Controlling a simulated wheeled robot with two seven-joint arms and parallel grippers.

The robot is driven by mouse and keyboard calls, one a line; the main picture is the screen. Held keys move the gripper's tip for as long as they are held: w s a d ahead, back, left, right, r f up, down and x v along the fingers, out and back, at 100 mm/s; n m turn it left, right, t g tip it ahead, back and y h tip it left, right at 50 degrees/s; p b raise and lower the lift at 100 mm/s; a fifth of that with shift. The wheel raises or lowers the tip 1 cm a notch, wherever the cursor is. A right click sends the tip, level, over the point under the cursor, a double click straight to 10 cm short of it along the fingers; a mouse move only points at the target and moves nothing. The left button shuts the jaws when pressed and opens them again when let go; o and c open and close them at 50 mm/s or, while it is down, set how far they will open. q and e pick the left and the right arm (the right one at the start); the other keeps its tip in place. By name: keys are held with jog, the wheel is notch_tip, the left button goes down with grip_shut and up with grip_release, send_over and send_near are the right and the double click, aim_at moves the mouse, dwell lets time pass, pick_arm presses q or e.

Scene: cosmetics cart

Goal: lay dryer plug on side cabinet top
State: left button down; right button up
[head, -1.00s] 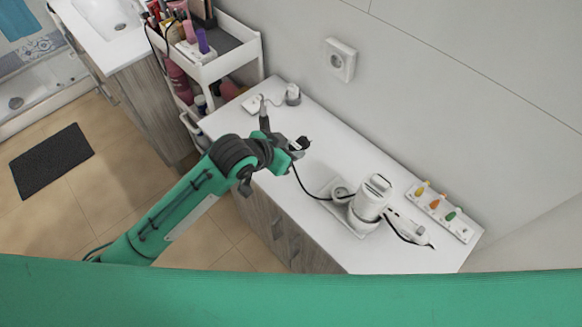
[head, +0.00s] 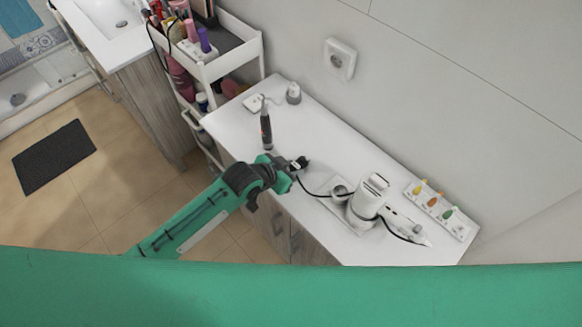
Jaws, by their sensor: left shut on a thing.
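The dryer plug (head: 301,162) is black and small. My left gripper (head: 291,168) is shut on it over the front part of the side cabinet top (head: 335,135). I cannot tell whether the plug touches the white top. A black cord (head: 318,194) runs from the plug to the white hair dryer (head: 374,197), which rests at a white holder right of the middle of the top. My right gripper is not in view.
A dark, slim upright item (head: 266,130) stands just behind my left gripper. A small white bottle (head: 293,93) is at the back left, and a tray with coloured brush heads (head: 438,207) at the right. A wall socket (head: 340,60) is above. A cosmetics cart (head: 232,60) stands left.

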pick_arm(q)
jog(key=c, duration=1.1)
grip_release()
jog(key=shift+f, duration=0.1)
jog(key=shift+o, duration=0.2)
jog(key=b+v, duration=0.2)
jog(key=v, duration=1)
